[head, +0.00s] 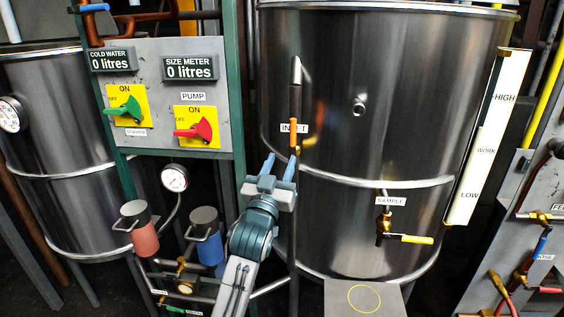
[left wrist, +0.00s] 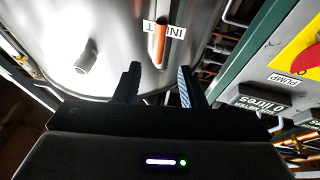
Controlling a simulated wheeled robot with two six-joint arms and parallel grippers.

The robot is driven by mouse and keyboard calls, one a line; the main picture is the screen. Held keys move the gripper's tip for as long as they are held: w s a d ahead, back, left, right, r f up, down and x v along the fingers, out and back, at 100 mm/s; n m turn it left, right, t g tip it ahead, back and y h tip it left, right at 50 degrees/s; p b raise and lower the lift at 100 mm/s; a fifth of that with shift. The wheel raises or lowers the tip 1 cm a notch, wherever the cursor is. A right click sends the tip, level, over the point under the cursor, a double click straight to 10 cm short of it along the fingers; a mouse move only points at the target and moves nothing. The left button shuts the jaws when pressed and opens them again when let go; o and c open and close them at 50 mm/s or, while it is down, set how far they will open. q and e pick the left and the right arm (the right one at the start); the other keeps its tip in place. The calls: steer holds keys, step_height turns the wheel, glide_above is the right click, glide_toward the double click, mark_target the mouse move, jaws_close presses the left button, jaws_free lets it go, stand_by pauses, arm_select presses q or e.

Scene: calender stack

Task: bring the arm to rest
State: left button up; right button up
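My left gripper (head: 281,158) is in the lower middle of the head view, in front of the large steel tank (head: 385,110). Its two blue-grey fingers are spread apart and point up, just below the orange inlet handle (head: 293,134). In the left wrist view the gripper (left wrist: 158,74) is open with nothing between its fingers. The orange handle (left wrist: 161,42) shows beyond the fingertips, apart from them, beside the white INLET label (left wrist: 174,31). My right gripper is in neither view.
A grey panel (head: 150,55) with a green switch (head: 125,109) and a red switch (head: 196,132) stands left of the gripper. A yellow-handled sample tap (head: 415,239) juts out at right.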

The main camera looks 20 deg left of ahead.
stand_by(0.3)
arm_select(q)
steer(key=w+f+m+g+h, duration=0.1)
steer(key=w+f+g, duration=0.15)
steer(key=f, duration=1.15)
steer(key=w+f+g, duration=0.1)
steer(key=f+g, duration=0.2)
steer(key=f, duration=1.1)
steer(key=s+a+f+g, duration=0.1)
steer(key=s+f+g, duration=0.3)
steer(key=f, duration=0.7)
steer(key=s+a+f+g, duration=0.1)
steer(key=s+f, duration=0.6)
steer(key=f, duration=0.5)
steer(key=s+f+g, duration=0.3)
steer(key=s+f, duration=0.2)
steer(key=f, duration=0.6)
steer(key=s+a+f+g, duration=0.2)
steer(key=s+f+g, duration=0.1)
steer(key=s+f, duration=1.1)
steer(key=s+f+g, duration=0.2)
steer(key=s+f, duration=0.2)
steer(key=s, duration=1)
steer(key=s+a+f+g, duration=0.1)
steer(key=s+f+g, duration=0.2)
steer(key=s, duration=1.2)
steer(key=shift+a+f, duration=0.2)
steer(key=shift+f, duration=0.75)
